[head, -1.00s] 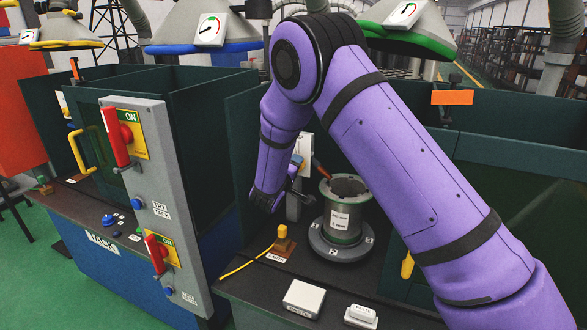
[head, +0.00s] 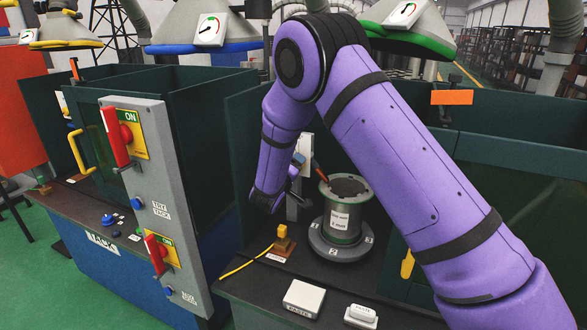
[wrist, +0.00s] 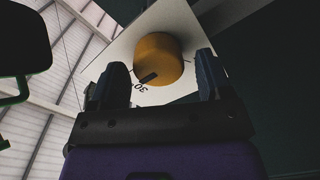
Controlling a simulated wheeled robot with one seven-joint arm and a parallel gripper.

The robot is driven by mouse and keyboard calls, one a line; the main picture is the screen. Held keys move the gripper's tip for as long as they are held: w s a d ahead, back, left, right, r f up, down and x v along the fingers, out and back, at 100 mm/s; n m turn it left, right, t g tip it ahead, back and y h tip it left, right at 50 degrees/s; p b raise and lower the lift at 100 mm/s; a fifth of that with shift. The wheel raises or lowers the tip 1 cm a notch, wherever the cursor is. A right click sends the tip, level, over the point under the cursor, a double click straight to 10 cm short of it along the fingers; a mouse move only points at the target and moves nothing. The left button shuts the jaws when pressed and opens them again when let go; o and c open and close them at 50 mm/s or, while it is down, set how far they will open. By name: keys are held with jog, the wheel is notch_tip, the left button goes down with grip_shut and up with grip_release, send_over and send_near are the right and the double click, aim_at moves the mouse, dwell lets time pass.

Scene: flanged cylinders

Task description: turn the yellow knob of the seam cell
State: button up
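The yellow knob (wrist: 158,58) sits on a white dial plate (wrist: 128,45) in the wrist view, with a dark pointer mark and the number 30 at its lower edge. My gripper (wrist: 161,63) is open, with one dark finger on each side of the knob in the picture. A gap shows between each finger and the knob, and I see no contact. In the head view, the white plate (head: 306,147) stands behind my gripper (head: 295,170), beside the flanged cylinder. The knob cannot be made out clearly there.
A grey flanged cylinder (head: 345,212) stands on the dark bench right of my gripper. A yellow block with a cable (head: 282,240) and a white box (head: 304,298) are nearer. A grey panel with red handles (head: 145,190) stands left. Dark walls surround the cell.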

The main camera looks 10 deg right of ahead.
dwell(0.3)
jog(key=v, duration=1)
jog(key=shift+s+a, duration=0.25)
jog(key=shift+s, duration=0.05)
